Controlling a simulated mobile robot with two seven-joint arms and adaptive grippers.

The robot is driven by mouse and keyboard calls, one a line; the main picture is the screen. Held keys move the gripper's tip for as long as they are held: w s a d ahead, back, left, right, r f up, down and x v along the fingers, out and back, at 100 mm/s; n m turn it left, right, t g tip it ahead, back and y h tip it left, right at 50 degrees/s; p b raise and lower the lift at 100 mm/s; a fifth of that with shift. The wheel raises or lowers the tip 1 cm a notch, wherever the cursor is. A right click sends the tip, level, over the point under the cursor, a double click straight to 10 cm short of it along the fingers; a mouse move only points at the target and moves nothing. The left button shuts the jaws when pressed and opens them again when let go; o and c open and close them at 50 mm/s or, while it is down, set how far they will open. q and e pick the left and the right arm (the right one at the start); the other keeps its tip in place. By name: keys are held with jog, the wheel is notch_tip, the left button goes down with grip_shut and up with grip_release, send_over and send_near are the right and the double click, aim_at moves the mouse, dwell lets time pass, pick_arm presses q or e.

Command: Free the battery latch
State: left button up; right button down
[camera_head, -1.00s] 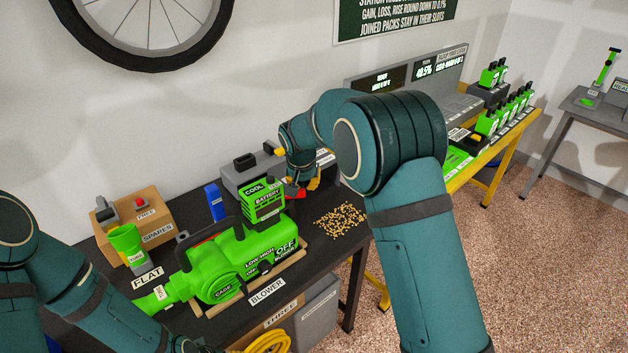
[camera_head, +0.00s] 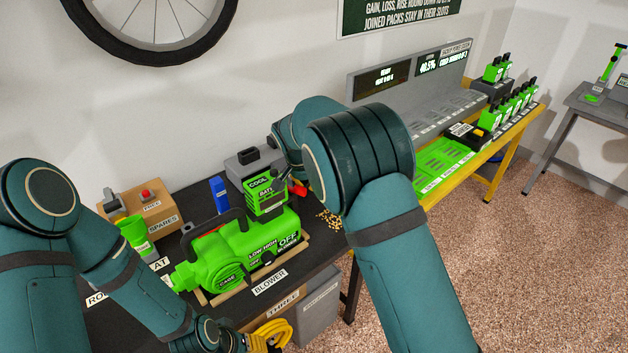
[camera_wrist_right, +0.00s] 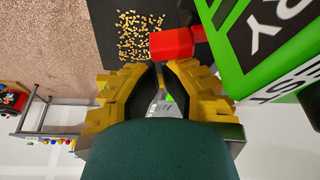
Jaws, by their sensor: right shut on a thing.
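The green battery (camera_head: 264,193), marked COOL, sits upright on the green blower (camera_head: 240,247). Its red latch (camera_wrist_right: 172,43) sticks out from the battery's side in the right wrist view and shows as a small red piece (camera_head: 298,189) in the head view. My right gripper (camera_wrist_right: 163,65) has its yellow fingers closed together at the red latch, beside the battery; in the head view my own arm hides most of it. My left gripper (camera_head: 257,343) is low at the front, by the yellow coil, mostly cut off, its fingers unclear.
The blower rests on a wooden cradle on the dark bench. Loose yellow pellets (camera_wrist_right: 140,35) lie to its right. A blue box (camera_head: 219,195), a grey case (camera_head: 245,163) and a cardboard spares box (camera_head: 152,205) stand behind. A yellow-framed table (camera_head: 505,150) holds several green packs.

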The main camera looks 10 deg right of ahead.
pick_arm(q)
jog(key=shift+s, duration=0.15)
pick_arm(e)
jog(key=shift+s, duration=0.25)
jog(key=shift+w+a, duration=0.1)
jog(key=shift+w, duration=0.05)
pick_arm(q)
jog(key=shift+r+p, duration=0.3)
pick_arm(e)
jog(key=shift+w+a, duration=0.25)
jog(key=shift+a, duration=0.45)
pick_arm(q)
jog(key=shift+w+a+r+p, duration=0.15)
jog(key=shift+w+r+p, duration=0.05)
jog(key=shift+w, duration=0.25)
jog(key=shift+w+a+r+p, duration=0.1)
jog(key=shift+w+r+p, duration=0.1)
jog(key=shift+w, duration=0.25)
pick_arm(e)
notch_tip(320, 180, up, 10)
jog(key=shift+w+d+f, duration=0.2)
jog(key=shift+d+f, duration=0.05)
jog(key=shift+d, duration=0.1)
